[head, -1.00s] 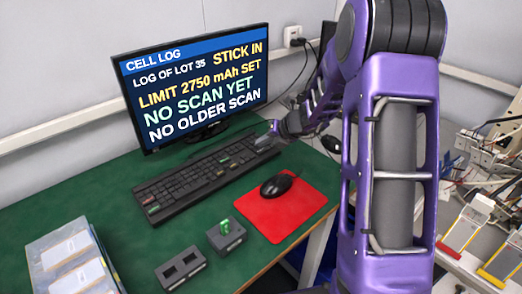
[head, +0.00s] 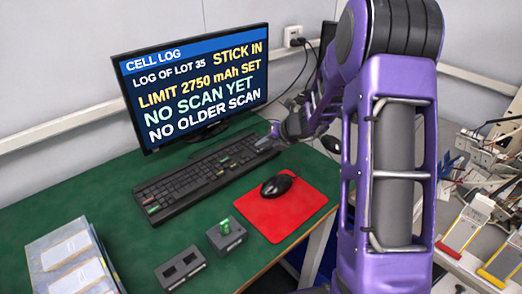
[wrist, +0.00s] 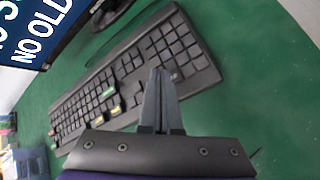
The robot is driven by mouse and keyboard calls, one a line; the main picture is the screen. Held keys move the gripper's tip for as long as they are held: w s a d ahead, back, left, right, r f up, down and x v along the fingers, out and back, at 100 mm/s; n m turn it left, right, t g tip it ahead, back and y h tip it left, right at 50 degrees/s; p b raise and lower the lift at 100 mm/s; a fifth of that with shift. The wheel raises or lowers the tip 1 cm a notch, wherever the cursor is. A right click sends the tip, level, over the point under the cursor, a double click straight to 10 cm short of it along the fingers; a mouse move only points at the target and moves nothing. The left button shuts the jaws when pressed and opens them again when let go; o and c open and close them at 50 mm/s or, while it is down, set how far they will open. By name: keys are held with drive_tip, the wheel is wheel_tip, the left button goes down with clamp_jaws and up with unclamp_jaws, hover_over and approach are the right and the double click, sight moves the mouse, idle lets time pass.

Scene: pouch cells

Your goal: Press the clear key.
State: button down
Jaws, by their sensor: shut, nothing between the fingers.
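The black keyboard (head: 190,184) lies on the green desk in front of the monitor. It also shows in the wrist view (wrist: 135,68). Key labels are too small to read, so I cannot tell which key is clear. My gripper (head: 264,143) is shut and empty near the keyboard's right end. In the wrist view its fingertips (wrist: 158,72) overlap the keyboard's right part and hide some keys; I cannot tell whether they touch.
The monitor (head: 195,85) reads "NO SCAN YET" and "STICK IN". A mouse (head: 277,185) sits on a red mat (head: 290,212).

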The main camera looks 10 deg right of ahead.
drive_tip(key=shift+f, duration=0.4)
drive_tip(key=shift+r, duration=0.1)
idle(0.5)
drive_tip(key=shift+r+p, duration=0.75)
drive_tip(key=shift+p, duration=0.15)
wheel_tip(320, 180, up, 5)
drive_tip(key=p, duration=0.5)
idle(0.4)
